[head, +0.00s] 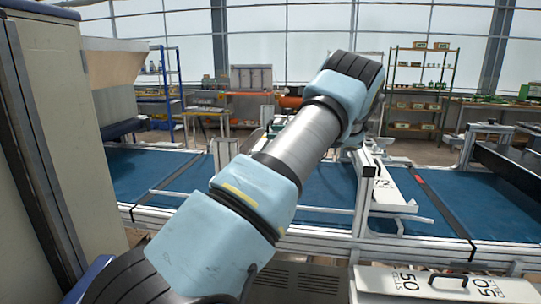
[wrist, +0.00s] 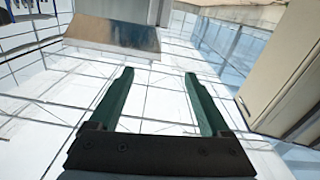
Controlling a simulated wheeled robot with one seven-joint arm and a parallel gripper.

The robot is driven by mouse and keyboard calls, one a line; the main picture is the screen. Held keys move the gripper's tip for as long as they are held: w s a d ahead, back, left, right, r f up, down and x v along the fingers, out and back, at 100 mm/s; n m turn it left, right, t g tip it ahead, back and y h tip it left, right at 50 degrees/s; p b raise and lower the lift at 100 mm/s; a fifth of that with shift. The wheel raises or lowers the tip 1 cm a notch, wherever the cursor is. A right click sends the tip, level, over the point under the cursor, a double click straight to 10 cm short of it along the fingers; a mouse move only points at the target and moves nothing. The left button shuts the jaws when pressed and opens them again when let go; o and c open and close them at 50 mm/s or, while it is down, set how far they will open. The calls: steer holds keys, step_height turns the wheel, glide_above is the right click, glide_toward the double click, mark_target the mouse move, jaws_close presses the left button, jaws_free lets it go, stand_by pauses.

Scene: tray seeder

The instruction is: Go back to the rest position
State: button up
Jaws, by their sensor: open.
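My gripper (wrist: 159,80) shows in the wrist view with its two green fingers spread apart and nothing between them. It faces upward toward the bright glazed wall and roof. In the head view my arm reaches from the bottom left up over the conveyor, and its far end hides the gripper there. The blue conveyor belt (head: 330,184) lies beneath and behind the arm, with part of it hidden by the arm.
A beige cabinet (head: 50,110) stands close on the left; a cabinet panel (wrist: 270,75) shows right in the wrist view. White plates marked 50 cells (head: 440,284) are at the front right. Shelves (head: 420,85) and benches stand at the back.

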steer(key=w+a+r+m+t+h, duration=0.3)
steer(key=w+a+m+t+h, duration=0.4)
steer(key=w+t, duration=0.25)
steer(key=s+f+m+h, duration=0.1)
steer(key=s+m+h, duration=0.1)
steer(key=h, duration=0.1)
steer(key=s+d+f+m+h, duration=0.1)
steer(key=s+f+m+h, duration=0.1)
steer(key=s+h, duration=0.1)
steer(key=s+d+f+m+g+h, duration=0.1)
steer(key=s+m+h, duration=0.1)
steer(key=h, duration=0.1)
steer(key=shift+s+d+f, duration=0.1)
steer(key=shift+s+f, duration=0.2)
steer(key=shift+f, duration=0.1)
steer(key=s+a+f+m+g, duration=0.1)
steer(key=s+f+g, duration=0.2)
steer(key=s, duration=0.8)
steer(key=s+a+f+m+g+h, duration=0.1)
steer(key=s+a+f+m+g, duration=0.1)
steer(key=s, duration=0.9)
steer(key=s+a+f+m+g+h, duration=0.1)
steer(key=s+f+g, duration=0.3)
steer(key=s, duration=0.7)
steer(key=shift+a+f+m+g, duration=0.2)
steer(key=shift+f+m+g, duration=0.2)
steer(key=shift+m+g, duration=0.25)
steer(key=shift+c, duration=0.3)
